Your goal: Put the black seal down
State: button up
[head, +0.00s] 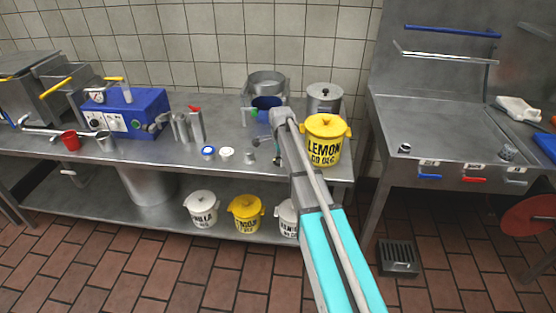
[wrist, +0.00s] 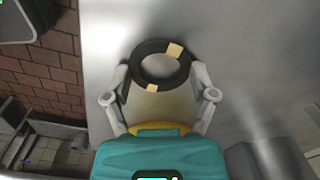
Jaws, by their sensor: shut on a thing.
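The black seal (wrist: 138,64) is a dark ring with two tan patches on it. It shows in the wrist view between the two fingers of my gripper (wrist: 160,72), which is shut on it. Bare grey metal (wrist: 103,50) lies beyond the ring; I cannot tell how far the ring is above it. In the head view my gripper (head: 280,140) is over the right part of the steel bench (head: 180,158), just left of the yellow LEMON pot (head: 325,150). I cannot make out the seal there.
A blue-ringed lid (head: 208,151) and a white lid (head: 227,153) lie left of my gripper. A steel pot (head: 267,80) and a lidded can (head: 324,97) stand behind it. A blue machine (head: 125,112) is further left.

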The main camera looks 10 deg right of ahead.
jog(key=shift+f, duration=0.15)
jog(key=o, duration=0.6)
jog(key=shift+o, duration=0.2)
notch_tip(320, 180, up, 12)
jog(key=p, duration=1.2)
jog(key=shift+r, duration=0.2)
jog(key=shift+s, duration=0.1)
